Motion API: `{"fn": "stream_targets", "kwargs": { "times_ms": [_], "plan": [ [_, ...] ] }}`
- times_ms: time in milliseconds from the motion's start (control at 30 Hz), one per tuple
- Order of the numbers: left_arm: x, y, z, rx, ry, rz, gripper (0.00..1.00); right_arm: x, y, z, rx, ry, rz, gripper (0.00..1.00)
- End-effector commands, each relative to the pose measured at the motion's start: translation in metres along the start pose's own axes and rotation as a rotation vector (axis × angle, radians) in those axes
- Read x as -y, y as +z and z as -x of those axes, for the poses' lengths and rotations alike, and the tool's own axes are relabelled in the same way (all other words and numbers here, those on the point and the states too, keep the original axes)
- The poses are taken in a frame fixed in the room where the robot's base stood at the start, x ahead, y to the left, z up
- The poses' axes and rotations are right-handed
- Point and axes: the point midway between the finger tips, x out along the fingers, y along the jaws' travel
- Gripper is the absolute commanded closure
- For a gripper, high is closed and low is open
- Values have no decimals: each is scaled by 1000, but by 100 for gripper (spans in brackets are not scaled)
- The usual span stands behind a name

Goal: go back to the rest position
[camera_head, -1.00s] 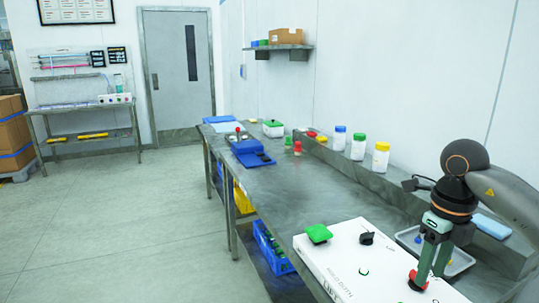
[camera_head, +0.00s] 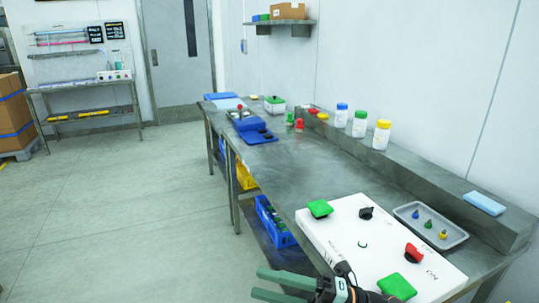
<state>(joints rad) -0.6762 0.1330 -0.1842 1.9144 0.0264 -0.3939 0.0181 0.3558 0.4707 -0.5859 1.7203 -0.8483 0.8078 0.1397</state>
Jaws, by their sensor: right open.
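My right gripper (camera_head: 261,283) is at the bottom edge of the view, its green fingers pointing left. It is open, with nothing between the fingers. It lies in front of the white panel box (camera_head: 335,243) and appears clear of the box's controls. The box carries a green square button (camera_head: 320,209), a black knob (camera_head: 366,213), a red knob (camera_head: 413,253) and a second green button (camera_head: 397,286). Most of my right arm is cut off by the lower edge. My left gripper is not in view.
A grey tray (camera_head: 405,211) with small coloured pieces sits beside the box. A long steel bench (camera_head: 310,176) runs back, with bottles on a ledge and a blue device (camera_head: 250,130) farther off. Blue crates stand underneath. The floor to the left is free.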

Motion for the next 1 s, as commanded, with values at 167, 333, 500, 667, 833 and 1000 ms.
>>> {"fn": "stream_targets", "kwargs": {
  "times_ms": [167,333,500,667,833,1000],
  "plan": [
    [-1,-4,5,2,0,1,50,18,30,33,372,258,-344,52],
    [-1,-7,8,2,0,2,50,79,47,98,768,402,-700,52],
    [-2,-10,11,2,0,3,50,171,16,175,1165,451,-1079,52],
    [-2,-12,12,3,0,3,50,237,-40,223,1429,436,-1354,52],
    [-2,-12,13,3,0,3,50,269,-81,245,1566,410,-1508,52],
    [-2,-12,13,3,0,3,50,276,-91,250,1595,401,-1544,52]
  ]
}}
